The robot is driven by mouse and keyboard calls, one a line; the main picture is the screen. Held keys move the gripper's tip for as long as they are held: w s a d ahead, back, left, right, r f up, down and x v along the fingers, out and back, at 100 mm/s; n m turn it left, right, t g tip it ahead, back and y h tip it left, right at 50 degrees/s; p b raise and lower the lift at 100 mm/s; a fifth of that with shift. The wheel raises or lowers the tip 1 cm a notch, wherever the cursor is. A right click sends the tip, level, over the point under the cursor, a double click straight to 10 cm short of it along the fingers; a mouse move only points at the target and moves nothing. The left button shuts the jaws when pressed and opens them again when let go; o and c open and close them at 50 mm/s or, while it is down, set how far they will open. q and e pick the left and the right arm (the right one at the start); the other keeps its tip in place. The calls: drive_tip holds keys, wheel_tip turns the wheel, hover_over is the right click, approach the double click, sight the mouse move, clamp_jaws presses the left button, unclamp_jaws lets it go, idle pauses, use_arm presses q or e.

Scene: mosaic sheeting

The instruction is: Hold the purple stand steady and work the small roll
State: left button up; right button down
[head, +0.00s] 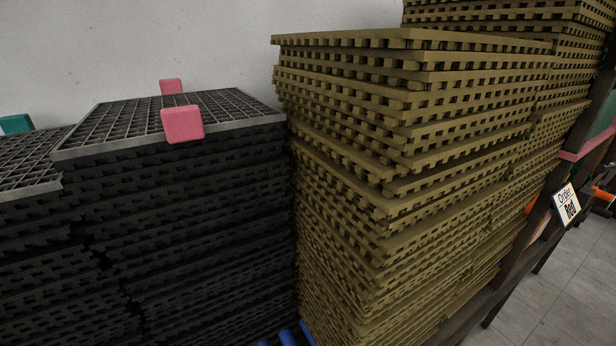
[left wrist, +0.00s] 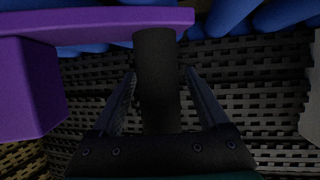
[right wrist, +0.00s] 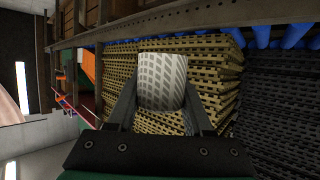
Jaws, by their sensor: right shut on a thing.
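The purple stand (left wrist: 95,20) shows in the left wrist view as a flat bar along the top, with a thick block below it at the left. A dark cylinder (left wrist: 157,75) runs down from near the bar's right end. My left gripper (left wrist: 160,75) has its fingers on either side of this dark cylinder, with a gap visible at the right finger. The small roll (right wrist: 162,80), pale with a grey tread-like pattern, shows in the right wrist view. My right gripper (right wrist: 160,90) is shut on it. Neither gripper, stand nor roll shows in the head view.
Black mat stacks (head: 190,220) with a grey grating (head: 100,120) on top and pink blocks (head: 182,124) stand at the left. Tall olive mat stacks (head: 400,150) fill the middle. A sign (head: 566,205) hangs at the right, by open tiled floor (head: 560,310).

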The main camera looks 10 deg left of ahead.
use_arm(q)
drive_tip(key=v, duration=1.2)
drive_tip(key=w+r+t, duration=0.5)
drive_tip(key=w+r, duration=1)
drive_tip(key=r, duration=0.2)
drive_tip(key=w+d+r+m+t+h, duration=0.1)
drive_tip(key=w+d+r+t, duration=0.15)
drive_tip(key=r, duration=0.85)
drive_tip(key=w+d+r+m+t+h, duration=0.1)
drive_tip(key=w+d+r+t, duration=0.2)
drive_tip(key=r, duration=0.7)
drive_tip(key=s+d+r+m+t+h+p, duration=0.15)
drive_tip(key=d+r, duration=0.25)
drive_tip(key=r, duration=0.5)
drive_tip(key=s+d+r+m+t+h+b, duration=0.1)
drive_tip(key=s+d+r+m+t+h, duration=0.15)
drive_tip(key=r, duration=0.75)
drive_tip(key=s+d+r+m+t+h+p, duration=0.1)
drive_tip(key=s+d+r+t+h, duration=0.2)
drive_tip(key=r, duration=0.6)
wheel_tip(320, 180, up, 30)
drive_tip(key=g+p, duration=0.1)
drive_tip(key=p, duration=2.9)
drive_tip(key=shift+w+d+f+g, duration=0.2)
drive_tip(key=shift+w+d+g, duration=0.15)
drive_tip(key=shift+d, duration=0.1)
use_arm(e)
wheel_tip(320, 180, up, 31)
drive_tip(key=shift+r, duration=0.2)
